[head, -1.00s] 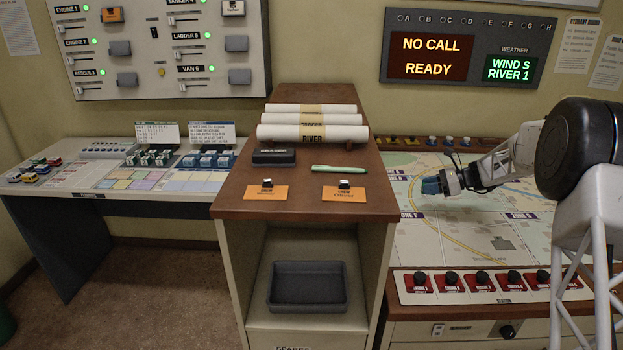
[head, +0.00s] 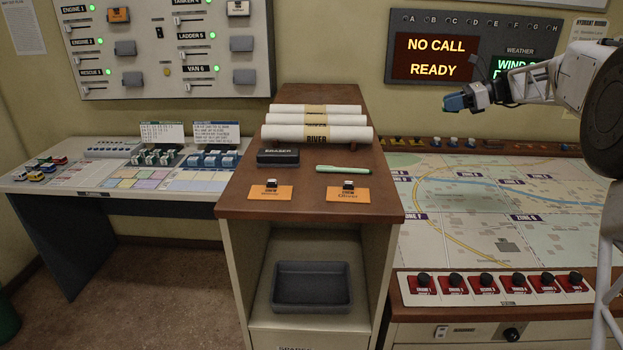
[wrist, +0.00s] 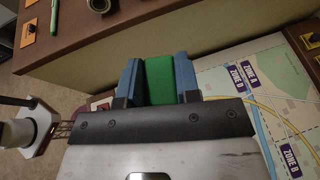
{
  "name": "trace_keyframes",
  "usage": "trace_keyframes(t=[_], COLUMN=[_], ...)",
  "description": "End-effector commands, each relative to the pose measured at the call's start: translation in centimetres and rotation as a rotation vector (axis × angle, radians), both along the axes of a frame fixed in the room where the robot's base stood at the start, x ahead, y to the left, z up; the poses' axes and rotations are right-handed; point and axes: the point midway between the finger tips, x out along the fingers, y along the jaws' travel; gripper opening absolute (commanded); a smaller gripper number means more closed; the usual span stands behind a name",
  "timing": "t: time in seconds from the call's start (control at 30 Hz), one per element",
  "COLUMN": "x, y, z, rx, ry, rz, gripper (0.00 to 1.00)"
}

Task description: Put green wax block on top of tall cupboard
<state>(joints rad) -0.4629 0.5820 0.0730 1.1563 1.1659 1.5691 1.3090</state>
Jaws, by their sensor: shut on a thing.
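The green wax block (wrist: 158,80) is clamped between the blue fingers of my gripper (wrist: 159,82) in the wrist view. In the head view my gripper (head: 456,102) is raised above the map desk, right of the tall cupboard (head: 235,208) and apart from it. A little green shows at the fingertips there. The cupboard's brown top holds rolled paper charts (head: 316,133), a black eraser (head: 278,157), a green marker (head: 342,167) and two orange cards with small dark clips (head: 270,192) (head: 348,195).
A grey bin (head: 312,288) sits in the cupboard's open shelf. The map desk (head: 500,215) has a row of red-based knobs along its front. The cupboard top's front right corner and the strip beside the marker are bare.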

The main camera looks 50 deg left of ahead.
Motion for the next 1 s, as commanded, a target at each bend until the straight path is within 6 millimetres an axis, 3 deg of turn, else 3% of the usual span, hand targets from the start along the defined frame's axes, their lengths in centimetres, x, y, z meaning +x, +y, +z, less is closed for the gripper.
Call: trace_keyframes(t=[0.13,0.57,0.77,1.0], x=[-0.1,-4.2,-7.6,-12.8], y=[0.0,0.9,1.3,1.7], z=[2.1,2.5,3.0,3.4], rx=[0.0,0.001,0.002,0.003], ry=[0.0,0.002,0.002,0.003], rz=[0.001,0.023,0.041,0.069], gripper=[0.07,0.07,0.07,0.07])
